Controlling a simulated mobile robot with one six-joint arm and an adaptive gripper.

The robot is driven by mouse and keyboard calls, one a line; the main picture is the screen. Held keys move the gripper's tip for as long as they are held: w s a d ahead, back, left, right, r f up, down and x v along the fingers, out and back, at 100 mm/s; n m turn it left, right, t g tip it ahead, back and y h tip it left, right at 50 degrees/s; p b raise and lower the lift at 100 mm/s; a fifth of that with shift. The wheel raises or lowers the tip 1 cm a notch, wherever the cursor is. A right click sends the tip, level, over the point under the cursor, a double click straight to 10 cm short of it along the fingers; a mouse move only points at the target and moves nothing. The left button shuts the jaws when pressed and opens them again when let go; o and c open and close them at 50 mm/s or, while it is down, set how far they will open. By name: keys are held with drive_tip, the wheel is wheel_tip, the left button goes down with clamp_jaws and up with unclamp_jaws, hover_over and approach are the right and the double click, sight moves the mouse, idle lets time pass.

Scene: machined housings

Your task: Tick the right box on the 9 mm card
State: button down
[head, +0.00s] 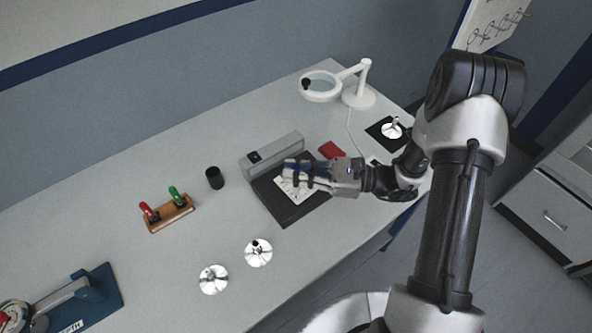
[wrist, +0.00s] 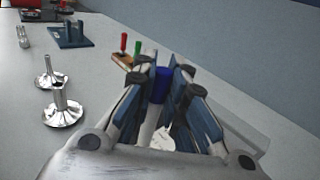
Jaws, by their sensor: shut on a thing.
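My gripper (head: 292,175) is over the dark board on the bench. In the wrist view its fingers (wrist: 160,82) are closed around a blue cylindrical thing (wrist: 160,86), which looks like a pen or marker. A white card (head: 286,191) with faint marks lies on the dark board (head: 284,213), partly hidden under my gripper. A bit of white, probably the card (wrist: 162,139), shows between the fingers in the wrist view. The card's print and boxes are too small to read, and the pen's tip is hidden.
A grey block (head: 262,158) stands behind the board. A black cup (head: 214,178) and a wooden stand (head: 172,215) with red and green handles are to the left. Two shiny flanged housings (head: 213,281) stand in front. A magnifier lamp (head: 362,98) and red object (head: 331,150) are behind.

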drive_tip(key=shift+r+p, duration=2.9)
drive_tip(key=shift+r, duration=0.65)
